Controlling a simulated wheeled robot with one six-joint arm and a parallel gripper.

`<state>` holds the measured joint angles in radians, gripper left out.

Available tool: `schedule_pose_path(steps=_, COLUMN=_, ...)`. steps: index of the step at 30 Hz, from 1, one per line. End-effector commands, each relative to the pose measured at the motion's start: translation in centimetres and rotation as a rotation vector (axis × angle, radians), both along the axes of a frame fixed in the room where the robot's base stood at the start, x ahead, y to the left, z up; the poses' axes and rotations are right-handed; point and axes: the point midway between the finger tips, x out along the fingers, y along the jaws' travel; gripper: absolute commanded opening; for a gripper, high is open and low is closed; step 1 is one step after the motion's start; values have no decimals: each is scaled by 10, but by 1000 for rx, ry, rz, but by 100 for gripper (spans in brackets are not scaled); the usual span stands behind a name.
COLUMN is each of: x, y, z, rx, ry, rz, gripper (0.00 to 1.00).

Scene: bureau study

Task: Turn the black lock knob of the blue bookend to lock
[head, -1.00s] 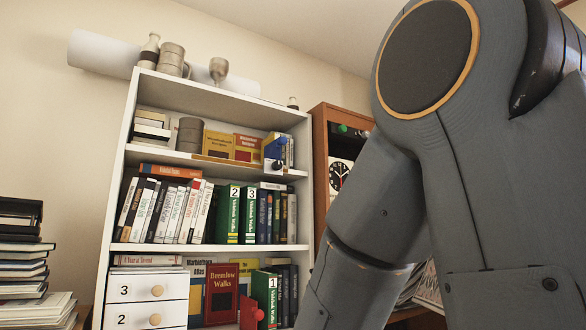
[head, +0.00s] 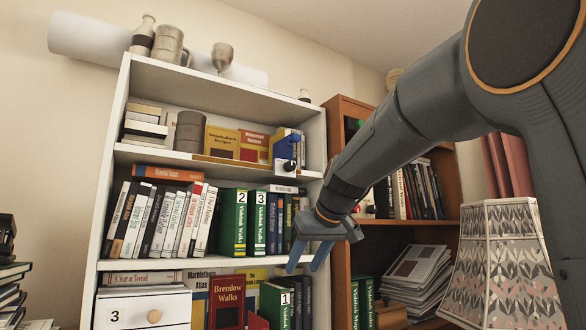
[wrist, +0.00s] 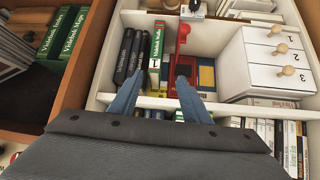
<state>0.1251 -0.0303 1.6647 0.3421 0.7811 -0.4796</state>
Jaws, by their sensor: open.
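The blue bookend (head: 286,142) stands on the top compartment's shelf of the white bookcase, at its right end beside some books. Its black lock knob (head: 289,165) is small and faces outward at the bookend's lower front; its exact turn angle is too small to read. My gripper (head: 305,266) is open and empty, well below the bookend, in front of the bookcase's right side. In the wrist view my gripper (wrist: 158,80) points at the lower compartment with its two blue fingers apart. The blue bookend does not show in the wrist view.
The white bookcase (head: 108,215) holds rows of books. A red bookend (wrist: 183,32) stands in the lower compartment near the white drawers (wrist: 270,58). A brown bookcase (head: 342,272) is at right, with a patterned lampshade (head: 505,265) in front. Open air lies before the shelves.

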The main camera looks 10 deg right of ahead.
Motion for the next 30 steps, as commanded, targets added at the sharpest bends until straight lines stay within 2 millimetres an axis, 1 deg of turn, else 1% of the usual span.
schedule_pose_path(steps=1, x=6, y=-3, z=62, rx=-10, ry=-84, rz=20, gripper=43)
schedule_pose_path(steps=2, x=8, y=-3, z=91, rx=-17, ry=-128, rz=35, gripper=43)
schedule_pose_path(steps=3, x=9, y=-4, z=129, rx=-28, ry=-182, rz=53, gripper=43)
schedule_pose_path(steps=5, x=6, y=-3, z=177, rx=-44, ry=-254, rz=78, gripper=43)
schedule_pose_path(steps=6, x=4, y=-3, z=206, rx=-55, ry=-296, rz=92, gripper=43)
schedule_pose_path(steps=9, x=-4, y=-1, z=257, rx=-77, ry=-374, rz=122, gripper=43)
schedule_pose_path(steps=10, x=-6, y=0, z=267, rx=-81, ry=-390, rz=127, gripper=43)
schedule_pose_path(steps=12, x=-10, y=1, z=284, rx=-92, ry=-417, rz=138, gripper=43)
schedule_pose_path(steps=15, x=-8, y=2, z=292, rx=-96, ry=-430, rz=145, gripper=43)
schedule_pose_path(steps=17, x=-2, y=4, z=290, rx=-96, ry=-430, rz=146, gripper=43)
schedule_pose_path(steps=27, x=42, y=15, z=272, rx=-96, ry=-430, rz=144, gripper=43)
schedule_pose_path(steps=30, x=51, y=17, z=267, rx=-96, ry=-430, rz=144, gripper=43)
